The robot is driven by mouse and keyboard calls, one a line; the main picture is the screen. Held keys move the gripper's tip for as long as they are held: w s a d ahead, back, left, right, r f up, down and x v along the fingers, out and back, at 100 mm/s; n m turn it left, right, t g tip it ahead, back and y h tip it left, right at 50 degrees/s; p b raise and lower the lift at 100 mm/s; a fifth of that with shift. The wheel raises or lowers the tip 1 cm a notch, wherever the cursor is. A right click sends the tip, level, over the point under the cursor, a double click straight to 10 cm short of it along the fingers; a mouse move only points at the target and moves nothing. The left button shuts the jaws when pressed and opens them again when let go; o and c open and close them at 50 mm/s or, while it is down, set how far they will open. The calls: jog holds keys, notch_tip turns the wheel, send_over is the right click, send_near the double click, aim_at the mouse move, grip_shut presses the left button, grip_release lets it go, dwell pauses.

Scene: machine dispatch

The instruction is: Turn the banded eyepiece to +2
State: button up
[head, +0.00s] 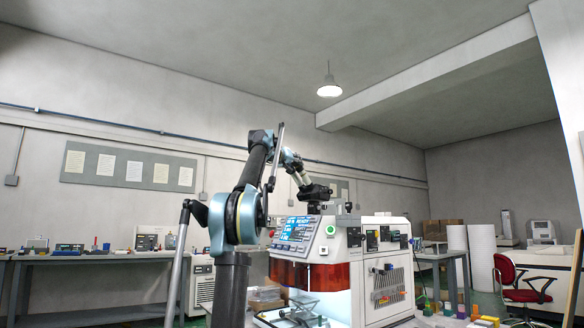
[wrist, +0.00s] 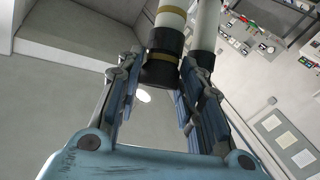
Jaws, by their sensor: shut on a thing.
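The banded eyepiece (wrist: 164,40) shows at the top of the wrist view as a black tube with tan-gold bands and a white section above. A second, plain white tube (wrist: 205,28) stands close to its right. My gripper (wrist: 166,62) has its two blue-grey fingers on either side of the banded eyepiece and is shut on it. Its right finger lies close to the white tube. No scale mark or number can be read on the eyepiece.
A white machine (head: 372,222) with a tilted blue screen panel (head: 296,233) and a red-orange window (head: 318,276) stands below my gripper. A workbench (head: 95,257) with equipment is at the left. A red chair (head: 505,272) stands at the right.

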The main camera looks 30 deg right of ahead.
jog(key=shift+w+a+m+h, duration=0.1)
jog(key=shift+w+m+h, duration=0.1)
jog(key=shift+m+h, duration=0.1)
jog(key=m+g, duration=0.1)
jog(key=m+g+h, duration=0.1)
jog(key=m+g, duration=0.1)
jog(key=m+g+h, duration=0.1)
jog(key=m, duration=0.1)
jog(key=shift+w+a+f, duration=0.1)
jog(key=shift+w, duration=0.15)
jog(key=shift+w+m+g+h, duration=0.1)
jog(key=shift+m+g+h, duration=0.3)
jog(key=shift+m+g, duration=1.2)
jog(key=shift+w+m+g, duration=0.2)
jog(key=shift+m+g, duration=1.3)
jog(key=o, duration=0.8)
